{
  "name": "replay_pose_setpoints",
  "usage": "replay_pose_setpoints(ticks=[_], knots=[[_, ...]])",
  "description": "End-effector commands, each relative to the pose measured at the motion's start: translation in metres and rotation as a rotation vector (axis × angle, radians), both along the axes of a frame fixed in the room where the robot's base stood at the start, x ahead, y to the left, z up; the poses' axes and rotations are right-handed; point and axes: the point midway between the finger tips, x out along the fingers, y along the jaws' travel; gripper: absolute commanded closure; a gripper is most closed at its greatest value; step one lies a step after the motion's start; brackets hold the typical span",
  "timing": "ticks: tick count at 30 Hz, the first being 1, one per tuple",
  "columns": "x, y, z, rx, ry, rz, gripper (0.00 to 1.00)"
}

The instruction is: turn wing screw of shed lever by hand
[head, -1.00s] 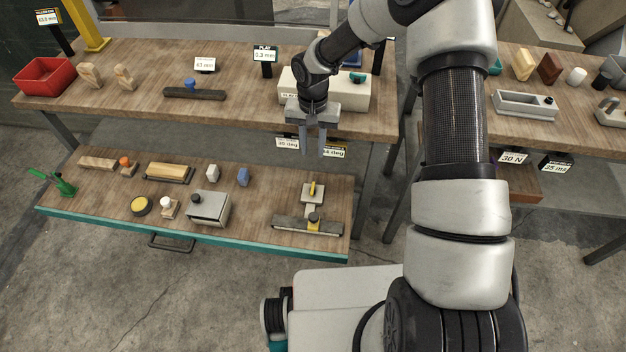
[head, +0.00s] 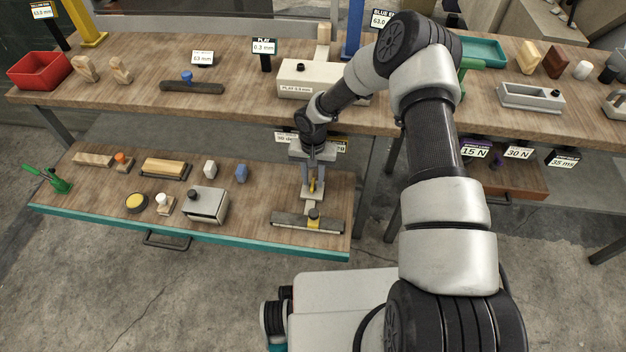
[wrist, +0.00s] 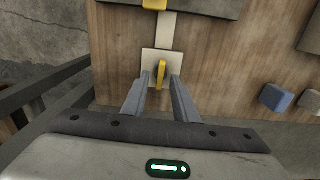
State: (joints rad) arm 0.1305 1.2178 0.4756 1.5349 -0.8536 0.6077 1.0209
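The yellow wing screw (head: 313,184) stands on a pale square plate on the lower shelf. A pale strip joins the plate to a long dark grey bar (head: 288,220) with a yellow and black knob (head: 314,217). My gripper (head: 313,192) points down over the plate. In the wrist view the wing screw (wrist: 161,72) shows upright between and just beyond the two fingertips of my gripper (wrist: 158,80). The fingers are apart with a gap around the screw's line, and I see no contact. The exact height above the plate is hard to tell.
The upper bench edge with a white box (head: 310,80) and hanging labels lies just behind my gripper. A grey metal box (head: 206,205) and a blue block (head: 241,173) stand left on the lower shelf (head: 255,235). Bare wood lies between them.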

Motion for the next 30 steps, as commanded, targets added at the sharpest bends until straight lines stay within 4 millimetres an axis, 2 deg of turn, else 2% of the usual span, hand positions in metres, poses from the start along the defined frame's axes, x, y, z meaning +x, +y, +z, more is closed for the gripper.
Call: replay_pose_setpoints(ticks=[10, 15, 23, 30], knots=[[-0.0001, 0.0002, -0.0041, 0.001, 0.0, -0.001, 0.73], [-0.0001, 0.0002, -0.004, 0.001, 0.0, -0.001, 1.0], [0.0001, 0.0004, -0.0041, 0.0, 0.0, 0.016, 1.0], [0.0011, 0.0013, -0.0041, -0.001, -0.003, 0.124, 1.0]])
